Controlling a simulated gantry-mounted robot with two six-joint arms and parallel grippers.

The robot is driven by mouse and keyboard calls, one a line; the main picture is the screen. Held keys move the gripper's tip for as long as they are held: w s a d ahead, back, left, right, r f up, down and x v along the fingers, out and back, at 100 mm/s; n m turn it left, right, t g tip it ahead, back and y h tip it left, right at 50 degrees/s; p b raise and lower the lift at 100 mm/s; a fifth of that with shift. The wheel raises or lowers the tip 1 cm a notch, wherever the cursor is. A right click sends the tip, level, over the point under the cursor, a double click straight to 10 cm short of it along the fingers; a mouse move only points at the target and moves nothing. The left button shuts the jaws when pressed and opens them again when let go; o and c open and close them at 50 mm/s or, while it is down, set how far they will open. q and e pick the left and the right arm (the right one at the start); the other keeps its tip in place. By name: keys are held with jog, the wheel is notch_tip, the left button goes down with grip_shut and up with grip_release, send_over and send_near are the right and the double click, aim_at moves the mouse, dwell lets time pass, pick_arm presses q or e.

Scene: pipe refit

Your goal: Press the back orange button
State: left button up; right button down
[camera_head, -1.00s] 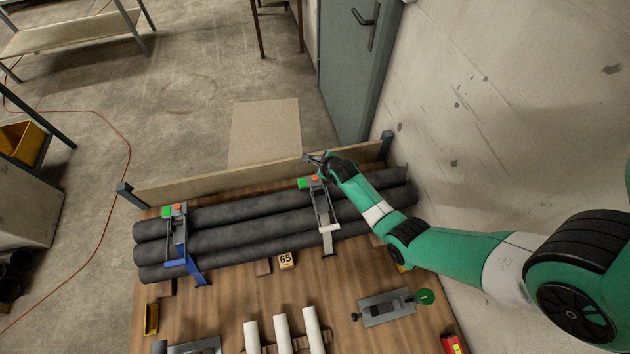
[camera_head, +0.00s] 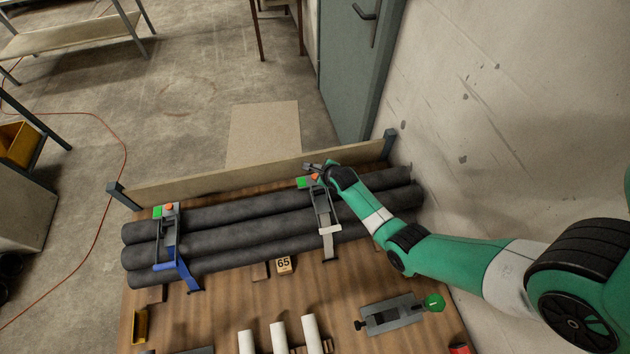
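Two clamps straddle the dark pipes, each with a green block and a small orange button on top. The right clamp's orange button (camera_head: 314,177) sits beside its green block (camera_head: 302,183). The left clamp's orange button (camera_head: 169,206) is nearer the left pipe ends. My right gripper (camera_head: 312,166) is just behind and above the right clamp's button, very close to it in the picture. Whether it touches the button cannot be told. Its fingers are too small to show whether they are open or shut. My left gripper is out of view.
Several dark pipes (camera_head: 240,239) lie across the wooden table (camera_head: 230,300). A low board (camera_head: 230,178) runs along the back edge. A block marked 65 (camera_head: 284,264), white tubes (camera_head: 279,337) and a grey fixture (camera_head: 392,314) are in front. A wall stands on the right.

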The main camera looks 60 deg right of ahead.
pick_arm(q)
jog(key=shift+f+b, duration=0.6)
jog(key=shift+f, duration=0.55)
pick_arm(e)
jog(key=shift+f, duration=1.1)
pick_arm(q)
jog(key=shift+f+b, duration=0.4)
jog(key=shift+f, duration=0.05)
pick_arm(e)
jog(key=shift+f, duration=0.4)
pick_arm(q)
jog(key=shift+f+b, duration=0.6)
pick_arm(e)
jog(key=shift+f, duration=0.6)
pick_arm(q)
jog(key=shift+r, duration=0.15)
pick_arm(e)
jog(key=shift+r, duration=0.15)
pick_arm(q)
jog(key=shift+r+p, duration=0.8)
jog(key=shift+p, duration=0.1)
pick_arm(e)
jog(key=shift+r, duration=0.85)
notch_tip(320, 180, up, 5)
jog(key=p, duration=0.4)
jog(key=shift+p, duration=0.3)
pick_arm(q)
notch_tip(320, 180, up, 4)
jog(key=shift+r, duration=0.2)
